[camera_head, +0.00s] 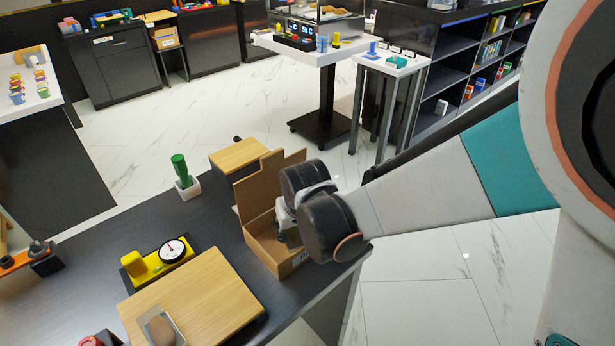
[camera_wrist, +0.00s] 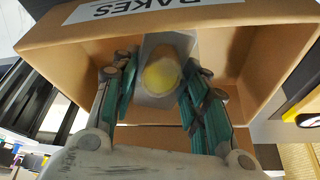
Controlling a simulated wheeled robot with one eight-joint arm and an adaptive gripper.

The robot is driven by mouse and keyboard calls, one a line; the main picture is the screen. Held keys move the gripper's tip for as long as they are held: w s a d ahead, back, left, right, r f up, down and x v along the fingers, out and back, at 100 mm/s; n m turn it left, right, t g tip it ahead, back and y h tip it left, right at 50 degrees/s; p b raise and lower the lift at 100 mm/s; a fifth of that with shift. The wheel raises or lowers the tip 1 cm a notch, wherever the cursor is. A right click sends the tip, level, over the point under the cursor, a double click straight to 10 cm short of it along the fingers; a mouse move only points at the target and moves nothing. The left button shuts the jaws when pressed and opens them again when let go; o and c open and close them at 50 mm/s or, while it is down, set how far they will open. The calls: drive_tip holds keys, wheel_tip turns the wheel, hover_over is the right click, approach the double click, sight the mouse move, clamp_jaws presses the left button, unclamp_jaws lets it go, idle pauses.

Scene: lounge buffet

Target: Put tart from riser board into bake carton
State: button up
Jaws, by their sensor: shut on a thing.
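The bake carton (camera_head: 263,245) is an open cardboard box with its lid up, at the right end of the dark counter. The wrist view looks into the carton (camera_wrist: 80,30), with a "BAKES" label on one wall. My gripper (camera_head: 286,238) reaches down into the carton opening. Its teal fingers are closed around the yellow tart (camera_wrist: 160,74), which sits in a pale square liner inside the carton walls. My arm hides the tart in the head view. Whether the tart touches the carton floor is unclear. A wooden riser board (camera_head: 200,290) lies at the front, bearing a brown item in a pale liner (camera_head: 160,328).
A yellow scale with a round dial (camera_head: 173,250) stands behind the riser board. A green object in a white pot (camera_head: 184,175) stands farther back. A smaller wooden-topped block (camera_head: 240,154) is behind the carton. The counter's right edge is close to the carton.

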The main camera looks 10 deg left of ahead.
drive_tip(key=o, duration=1.1)
drive_tip(key=shift+o, duration=0.2)
drive_tip(key=shift+r+p, duration=0.4)
drive_tip(key=shift+r, duration=0.1)
wheel_tip(320, 180, up, 11)
drive_tip(key=p, duration=0.9)
drive_tip(key=w+d+f+m+h, duration=0.1)
drive_tip(key=w+d+f+m, duration=0.1)
drive_tip(key=d, duration=1.2)
drive_tip(key=w+d+f+m+h+p, duration=0.1)
drive_tip(key=d+f+m, duration=0.2)
drive_tip(key=d, duration=1.2)
drive_tip(key=shift+w+d+f+t, duration=0.2)
drive_tip(key=shift+w+f+t, duration=0.15)
drive_tip(key=shift+f, duration=0.25)
drive_tip(key=shift+r, duration=0.1)
